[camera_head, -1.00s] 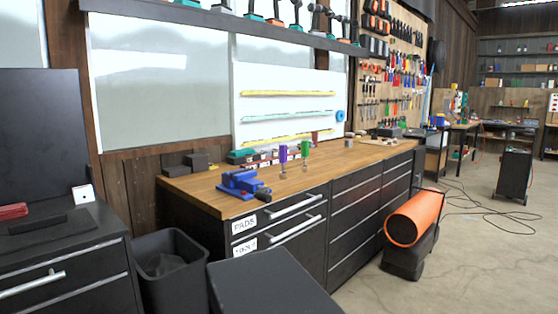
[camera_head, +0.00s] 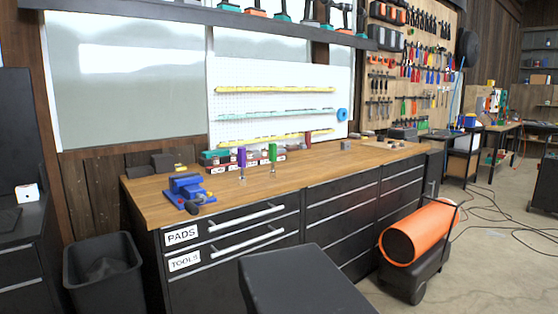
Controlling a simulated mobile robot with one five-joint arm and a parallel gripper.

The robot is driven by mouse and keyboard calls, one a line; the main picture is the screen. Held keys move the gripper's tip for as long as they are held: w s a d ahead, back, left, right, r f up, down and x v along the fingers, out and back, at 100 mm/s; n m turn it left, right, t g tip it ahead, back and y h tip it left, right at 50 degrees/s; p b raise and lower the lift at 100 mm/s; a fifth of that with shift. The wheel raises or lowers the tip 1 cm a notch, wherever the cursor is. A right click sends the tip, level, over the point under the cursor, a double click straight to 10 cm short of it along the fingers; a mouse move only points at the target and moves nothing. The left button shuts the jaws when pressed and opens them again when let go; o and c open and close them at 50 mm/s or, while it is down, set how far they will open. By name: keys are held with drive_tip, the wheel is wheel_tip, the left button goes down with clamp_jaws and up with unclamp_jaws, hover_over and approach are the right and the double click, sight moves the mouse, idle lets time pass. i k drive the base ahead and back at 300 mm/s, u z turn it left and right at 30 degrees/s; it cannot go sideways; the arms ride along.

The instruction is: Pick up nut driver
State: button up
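Two upright tools with coloured handles stand on the wooden bench top, shafts down. One is a purple-handled driver (camera_head: 241,157) and the other a green-handled driver (camera_head: 272,154), a little to its right. Which of them is the nut driver I cannot tell at this size. Both stand near the middle-left of the workbench (camera_head: 320,169), to the right of a blue vise (camera_head: 188,190). My gripper is not in view, and nothing is seen touching either tool.
Drawers labelled PADS and TOOLS (camera_head: 184,261) front the bench. A black bin (camera_head: 103,270) stands left. An orange cylindrical heater (camera_head: 418,235) stands on the floor at right. A dark box-like shape (camera_head: 300,283) fills the bottom foreground. Open concrete floor lies at lower right.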

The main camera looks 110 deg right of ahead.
sight(242, 151)
drive_tip(key=k, duration=1.6)
drive_tip(key=z, duration=1.85)
drive_tip(key=i, duration=0.95)
drive_tip(key=u, duration=0.1)
